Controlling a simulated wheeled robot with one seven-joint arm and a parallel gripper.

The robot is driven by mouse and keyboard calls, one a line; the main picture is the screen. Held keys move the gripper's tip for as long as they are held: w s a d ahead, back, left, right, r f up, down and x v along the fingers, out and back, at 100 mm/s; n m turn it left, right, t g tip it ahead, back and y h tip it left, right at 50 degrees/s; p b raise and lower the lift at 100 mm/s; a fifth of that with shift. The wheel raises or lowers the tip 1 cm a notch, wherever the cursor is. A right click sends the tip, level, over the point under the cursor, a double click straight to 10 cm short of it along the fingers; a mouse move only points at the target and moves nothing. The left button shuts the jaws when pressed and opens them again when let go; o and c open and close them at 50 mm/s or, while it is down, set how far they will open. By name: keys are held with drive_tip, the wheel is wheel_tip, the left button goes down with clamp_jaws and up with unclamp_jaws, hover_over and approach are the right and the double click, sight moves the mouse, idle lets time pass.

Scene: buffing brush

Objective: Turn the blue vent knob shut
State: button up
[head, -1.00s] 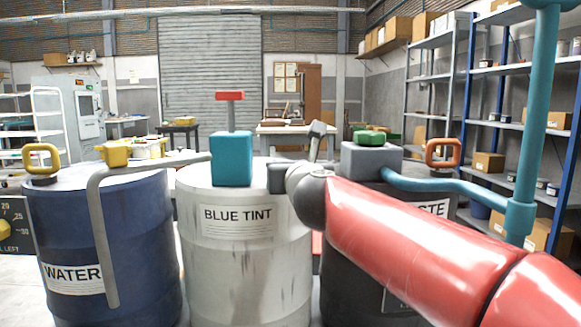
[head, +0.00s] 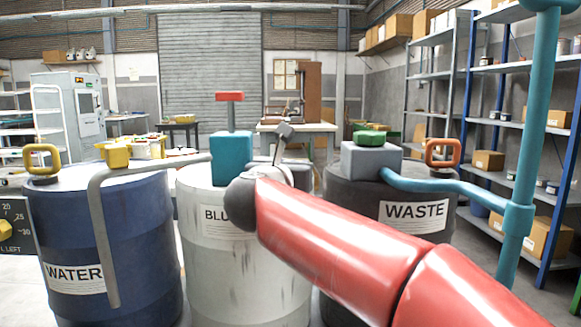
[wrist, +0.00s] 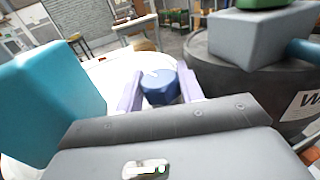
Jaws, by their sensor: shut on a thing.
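The blue vent knob (wrist: 160,90) is on the white top of the BLUE TINT drum (head: 207,262). It has a faceted side and a pale mark on top. My gripper (wrist: 158,83) has one pale finger on each side of the knob and is shut on it. In the head view, my red arm and dark wrist joint hide the knob and the fingertips.
A teal block (head: 231,158) with a red T-handle stands left of the knob; it is close in the wrist view (wrist: 50,105). A grey block (head: 371,160) with a green knob sits on the dark WASTE drum (head: 345,215). The WATER drum (head: 105,225) stands left.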

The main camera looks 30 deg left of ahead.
drive_tip(key=o, duration=1)
drive_tip(key=b+v, duration=0.1)
drive_tip(key=v, duration=0.7)
drive_tip(key=shift+w, duration=0.1)
